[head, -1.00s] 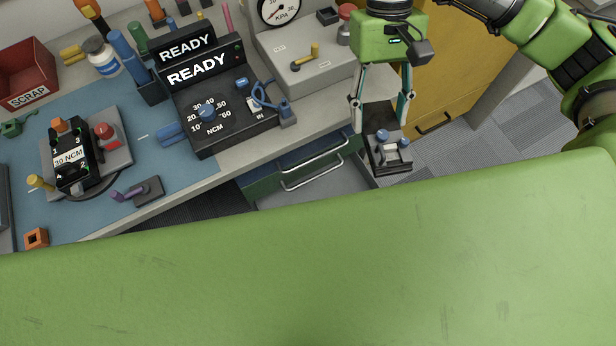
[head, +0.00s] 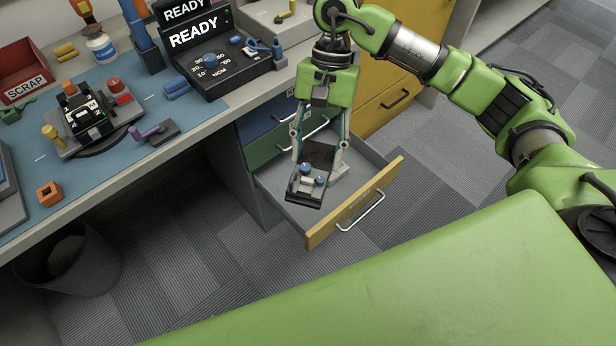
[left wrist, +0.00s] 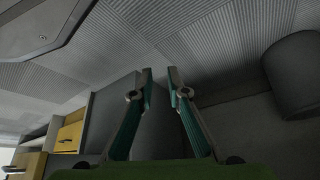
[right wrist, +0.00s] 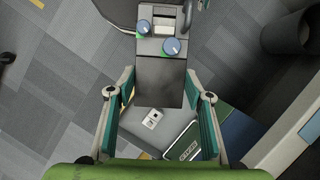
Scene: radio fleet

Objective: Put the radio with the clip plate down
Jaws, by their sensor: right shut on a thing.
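The radio (head: 306,187) is a dark block with two blue knobs and a pale plate between them. My right gripper (head: 318,146) is shut on its dark body, with a finger on either side. In the head view it hangs tilted over the open yellow-fronted drawer (head: 277,192); its height above the drawer floor is hard to tell. In the right wrist view the radio (right wrist: 160,82) points away between the fingertips (right wrist: 159,84). My left gripper (left wrist: 160,80) shows only in the left wrist view, its fingers slightly apart with nothing between them.
A small pale item (right wrist: 152,119) lies in the drawer. A green drawer (head: 265,148) sits just above it. The blue-topped bench (head: 150,100) carries a fixture (head: 92,115), a READY tester (head: 215,62) and a red scrap bin (head: 28,75). A waste bin (head: 70,262) stands on the floor.

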